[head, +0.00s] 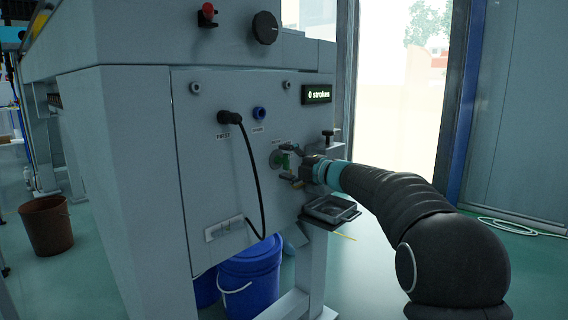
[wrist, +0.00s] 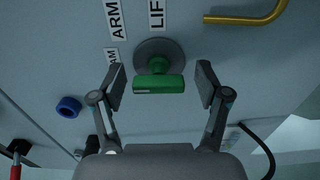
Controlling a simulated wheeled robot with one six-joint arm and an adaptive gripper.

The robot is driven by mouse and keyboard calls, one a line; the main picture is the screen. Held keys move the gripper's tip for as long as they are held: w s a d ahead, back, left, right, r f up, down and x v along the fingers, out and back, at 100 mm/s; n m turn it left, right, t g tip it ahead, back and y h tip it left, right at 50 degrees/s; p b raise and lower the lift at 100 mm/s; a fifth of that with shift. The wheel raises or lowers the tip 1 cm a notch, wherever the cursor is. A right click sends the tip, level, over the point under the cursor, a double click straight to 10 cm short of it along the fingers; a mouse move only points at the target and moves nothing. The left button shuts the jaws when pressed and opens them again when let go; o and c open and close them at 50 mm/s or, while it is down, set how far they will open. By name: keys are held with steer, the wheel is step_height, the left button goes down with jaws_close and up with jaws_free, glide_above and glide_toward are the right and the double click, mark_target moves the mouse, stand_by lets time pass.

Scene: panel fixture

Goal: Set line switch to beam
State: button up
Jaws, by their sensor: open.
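The switch is a green bar handle (wrist: 160,86) on a round grey base (wrist: 152,49) on the panel. In the wrist view the bar lies about level across the picture, with a pale mark near its left end. Labels beside it read "ARM" (wrist: 115,18), "LIF" (wrist: 157,14), cut off at the frame edge, and one ending in "AM" (wrist: 112,57). My gripper (wrist: 161,82) is open, one finger on each side of the green handle, with gaps on both sides. In the head view, my gripper (head: 291,171) is at the panel and partly hides the green switch (head: 284,160).
A blue socket (head: 259,113) and a black plug with hanging cable (head: 230,118) are left of the switch. A brass bar (wrist: 250,17) is close by in the wrist view. A dark tray (head: 331,208) sits below my gripper. The display (head: 317,94) reads "0 strokes".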

steer(key=v, duration=1.2)
